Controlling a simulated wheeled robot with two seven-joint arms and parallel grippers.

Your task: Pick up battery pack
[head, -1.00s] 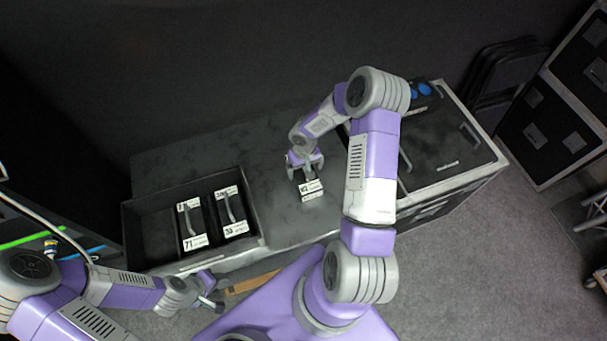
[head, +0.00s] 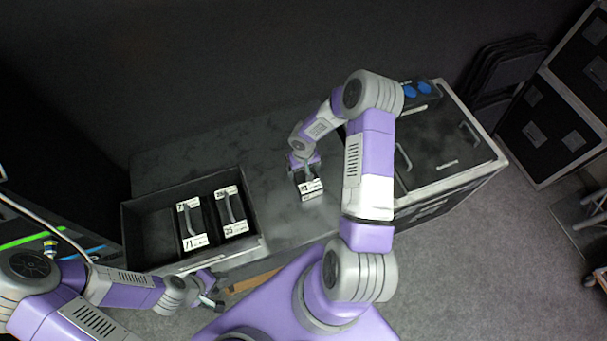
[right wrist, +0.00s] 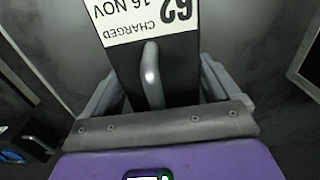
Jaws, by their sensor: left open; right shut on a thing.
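My right gripper (head: 305,176) is shut on a black battery pack (head: 312,195) with white labels, over the dark bench top. In the right wrist view the battery pack (right wrist: 185,62) sits between the two grey fingers, with its handle in front; its label reads 62, CHARGED, 16 NOV. I cannot tell whether its base touches the bench. Two more battery packs, one on the left (head: 192,223) and one on the right (head: 231,212), stand in the black bin. My left gripper (head: 214,300) is open and empty in front of the bin.
The black open bin (head: 137,238) has free room at its left. A large black case (head: 450,160) with metal edges stands at the bench's right. The bench top (head: 270,170) is clear between bin and right gripper. Further cases (head: 560,130) stand far right.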

